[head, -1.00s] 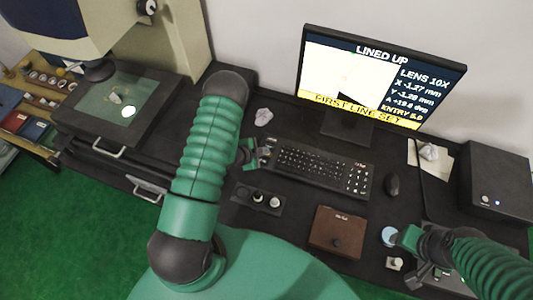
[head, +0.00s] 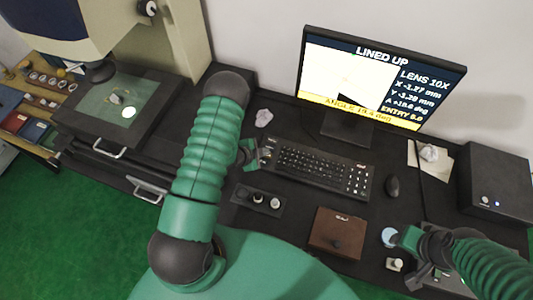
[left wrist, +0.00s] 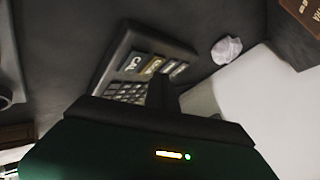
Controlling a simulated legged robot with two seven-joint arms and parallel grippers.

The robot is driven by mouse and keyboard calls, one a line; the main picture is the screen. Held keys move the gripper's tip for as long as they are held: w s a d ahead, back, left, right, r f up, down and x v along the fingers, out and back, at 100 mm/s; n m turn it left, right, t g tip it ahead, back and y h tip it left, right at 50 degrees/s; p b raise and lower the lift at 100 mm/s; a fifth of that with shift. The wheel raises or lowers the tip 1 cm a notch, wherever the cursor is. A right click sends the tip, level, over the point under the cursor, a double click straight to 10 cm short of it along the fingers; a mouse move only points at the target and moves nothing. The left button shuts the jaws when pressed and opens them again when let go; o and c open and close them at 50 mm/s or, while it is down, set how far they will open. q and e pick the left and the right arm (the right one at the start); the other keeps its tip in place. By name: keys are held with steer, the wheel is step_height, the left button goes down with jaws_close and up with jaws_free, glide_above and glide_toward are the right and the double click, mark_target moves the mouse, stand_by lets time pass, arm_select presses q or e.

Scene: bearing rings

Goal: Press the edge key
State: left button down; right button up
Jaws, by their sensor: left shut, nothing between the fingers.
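The black keyboard (head: 318,170) lies on the dark bench below the monitor. In the left wrist view the keyboard (left wrist: 127,92) shows a row of larger keys at one end; one dark key reads CAL (left wrist: 153,65), and the key beside it is yellowish. I cannot read which one is the edge key. My left gripper (head: 264,156) is shut and empty at the keyboard's left end; its fingers (left wrist: 161,92) cover part of the keys. I cannot tell whether they touch. The monitor (head: 383,78) reads LINED UP, with an angle line in its yellow banner.
My right gripper (head: 400,238) is by a pale blue disc (head: 389,236) at the lower right. A mouse (head: 392,186), a brown box (head: 337,232) and a black tray with knobs (head: 257,200) lie around the keyboard. A microscope stage (head: 118,105) stands at the left.

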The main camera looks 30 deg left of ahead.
arm_select(q)
steer(key=shift+r, duration=0.3)
steer(key=shift+r, duration=0.1)
step_height(320, 180, up, 5)
steer(key=p, duration=0.4)
